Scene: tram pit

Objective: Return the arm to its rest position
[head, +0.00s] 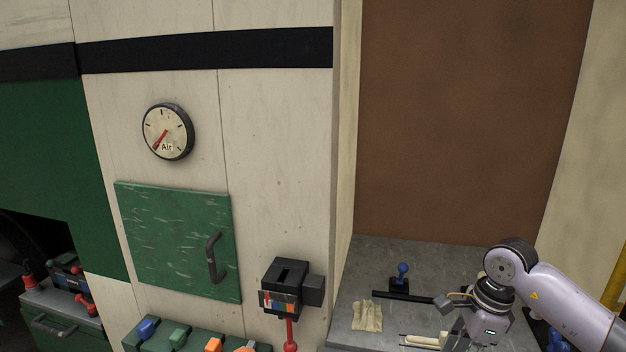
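My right arm (560,295) comes in from the lower right and bends down over the grey worktop (400,255). My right gripper (458,338) is low in the picture, partly cut off by the bottom edge. Whether its fingers are open or shut does not show clearly. My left arm and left gripper are not in view.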

